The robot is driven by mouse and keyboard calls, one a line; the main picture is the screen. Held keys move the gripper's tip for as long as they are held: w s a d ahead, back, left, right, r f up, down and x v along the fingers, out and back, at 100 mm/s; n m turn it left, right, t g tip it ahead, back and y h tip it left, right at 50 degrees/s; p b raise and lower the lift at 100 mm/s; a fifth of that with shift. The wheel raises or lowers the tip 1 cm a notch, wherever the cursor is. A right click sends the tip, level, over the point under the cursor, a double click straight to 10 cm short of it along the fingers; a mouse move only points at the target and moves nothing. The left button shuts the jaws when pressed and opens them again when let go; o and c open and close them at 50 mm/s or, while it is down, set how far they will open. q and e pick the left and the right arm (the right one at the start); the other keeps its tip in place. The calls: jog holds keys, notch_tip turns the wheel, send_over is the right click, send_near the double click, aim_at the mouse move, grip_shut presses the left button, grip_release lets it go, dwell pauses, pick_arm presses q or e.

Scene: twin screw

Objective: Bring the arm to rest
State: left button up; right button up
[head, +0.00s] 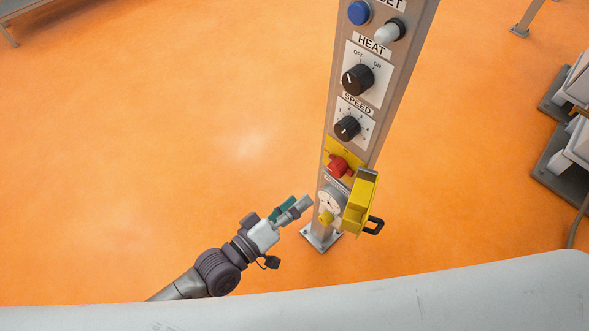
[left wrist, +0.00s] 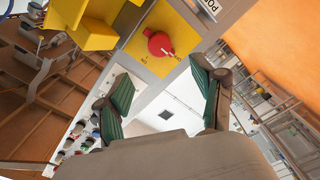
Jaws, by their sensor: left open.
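My left gripper (head: 294,209) comes in from the lower left in the head view, just left of the lower part of the control post (head: 373,125). In the left wrist view its two green-padded fingers (left wrist: 162,98) are spread apart with nothing between them. The post carries a red knob (head: 339,166) on a yellow plate; the red knob also shows in the left wrist view (left wrist: 158,44), beyond the fingertips. A yellow box-like cover (head: 360,203) with a black handle juts from the post below the red knob. My right gripper does not show.
Higher on the post are a HEAT knob (head: 358,79), a SPEED knob (head: 347,128), a blue button (head: 359,12) and a white one (head: 389,30). Grey equipment (head: 571,140) stands at the right edge. The orange floor (head: 160,130) left of the post is clear.

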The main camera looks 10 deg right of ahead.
pick_arm(q)
jog(key=a+f+m+g+y+p, duration=0.1)
jog(key=a+f+y, duration=0.3)
jog(key=f, duration=0.5)
jog(key=a+f+y+p, duration=0.1)
jog(key=a+f+y, duration=0.1)
jog(key=a+f, duration=0.55)
jog(key=a+f+m+g+y+p, duration=0.1)
jog(key=a+f+y, duration=0.3)
jog(key=f, duration=0.5)
jog(key=s+a+f+g+y, duration=0.1)
jog(key=s+a+f, duration=0.3)
jog(key=s, duration=0.6)
jog(key=s+a+f+m+g+y+p, duration=0.1)
jog(key=s+a+f+g, duration=0.2)
jog(key=s+f, duration=0.3)
jog(key=s+a+f+g+y+p, duration=0.1)
jog(key=s+a+f+g, duration=0.3)
jog(key=s, duration=1)
jog(key=shift+s+a+f+y, duration=0.15)
jog(key=shift+a+f+y, duration=0.15)
jog(key=shift+f+y, duration=0.35)
